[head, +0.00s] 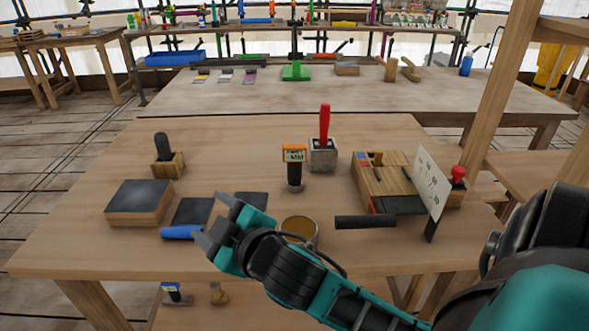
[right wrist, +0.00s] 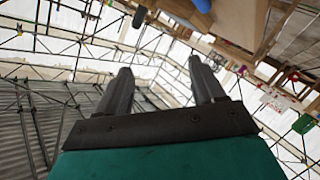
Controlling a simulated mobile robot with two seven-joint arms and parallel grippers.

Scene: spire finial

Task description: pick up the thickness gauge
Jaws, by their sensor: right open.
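The thickness gauge (head: 293,168), which I take to be the upright tool with an orange head marked "MM" and a dark handle, stands near the middle of the wooden table in the head view. My right gripper (head: 212,220) is open and empty, to the left of the gauge and nearer to me, apart from it. In the right wrist view the two fingers (right wrist: 160,68) are spread with nothing between them. The gauge cannot be made out in that view. My left gripper is not in view.
A stone block with a red handle (head: 323,154) stands close behind the gauge, to its right. A round tin (head: 299,232) is in front. A wooden organiser (head: 373,176) is to the right. Dark pads, a blue roll (head: 182,232) and a dark-topped block (head: 139,203) lie left.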

